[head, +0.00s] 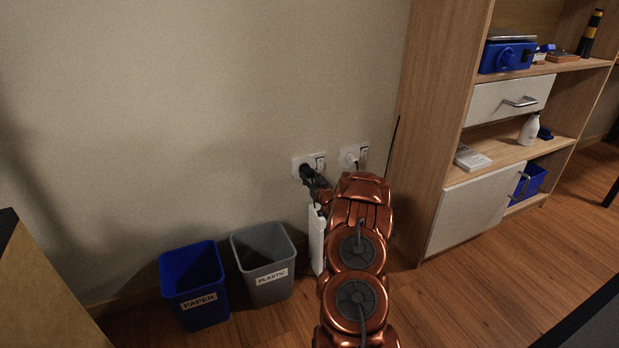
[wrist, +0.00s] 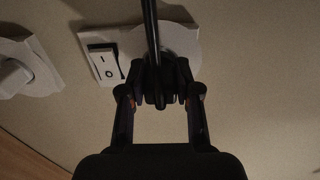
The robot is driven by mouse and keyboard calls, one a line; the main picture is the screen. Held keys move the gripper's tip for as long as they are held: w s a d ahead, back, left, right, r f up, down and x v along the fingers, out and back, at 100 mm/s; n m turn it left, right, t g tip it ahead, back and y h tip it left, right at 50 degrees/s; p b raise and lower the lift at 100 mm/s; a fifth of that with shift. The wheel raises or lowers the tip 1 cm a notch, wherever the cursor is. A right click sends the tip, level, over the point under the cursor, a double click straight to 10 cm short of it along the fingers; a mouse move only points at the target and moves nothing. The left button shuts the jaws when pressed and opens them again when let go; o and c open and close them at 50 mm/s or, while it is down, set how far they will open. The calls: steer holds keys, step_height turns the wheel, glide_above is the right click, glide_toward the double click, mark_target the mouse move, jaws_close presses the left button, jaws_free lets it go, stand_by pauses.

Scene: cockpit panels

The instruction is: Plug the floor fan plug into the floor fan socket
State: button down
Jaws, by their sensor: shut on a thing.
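My gripper (head: 306,171) reaches to the left wall socket in the head view. In the wrist view my gripper (wrist: 160,82) is shut on a black plug (wrist: 155,88), with its black cord (wrist: 150,25) running up the picture. The plug is in front of the round white face of a socket (wrist: 183,43), which has a rocker switch (wrist: 103,63) beside it. This left socket plate also shows in the head view (head: 299,159). The fingers and plug cover part of the socket face, and I cannot tell whether the prongs are in it.
A second socket holding a white plug (wrist: 14,76) is close beside; its plate shows in the head view (head: 350,157). A blue paper bin (head: 194,284) and grey plastic bin (head: 262,262) stand below. A wooden shelf unit (head: 430,110) stands close on the right.

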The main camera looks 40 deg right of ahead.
steer(key=shift+w+d, duration=0.15)
steer(key=shift+w, duration=0.5)
stand_by(0.4)
steer(key=c, duration=0.7)
jaws_free()
steer(key=shift+v, duration=6)
steer(key=shift+r+p, duration=0.1)
steer(key=shift+p, duration=0.2)
